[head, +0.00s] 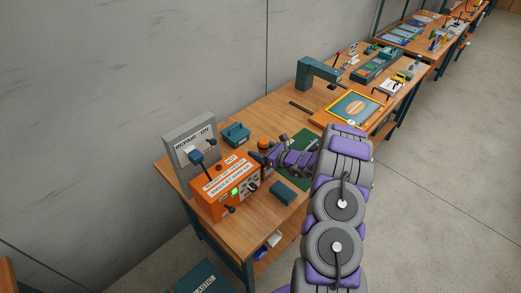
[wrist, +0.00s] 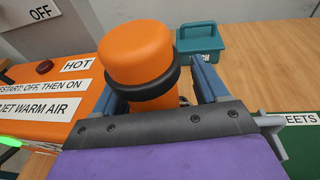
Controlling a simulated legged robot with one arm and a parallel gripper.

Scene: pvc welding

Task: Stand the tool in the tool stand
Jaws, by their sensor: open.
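An orange, round-topped tool handle with a black collar (wrist: 140,55) fills the middle of the wrist view and looks roughly upright. In the head view its orange top (head: 264,144) shows beside the orange machine. My gripper (wrist: 162,85) is open, with one blue finger on each side of the handle. In the head view my gripper (head: 268,158) is at the tool, just right of the machine. The tool's lower end is hidden behind my gripper, so I cannot tell what it rests in. I cannot clearly make out the tool stand.
The orange hot-air machine (head: 224,186) with a green light stands close on the left. A grey ON/OFF panel (head: 190,143) is behind it. A teal caddy (head: 236,133) stands behind the tool. A teal block (head: 283,192) lies in front. A green mat (head: 299,178) is to the right.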

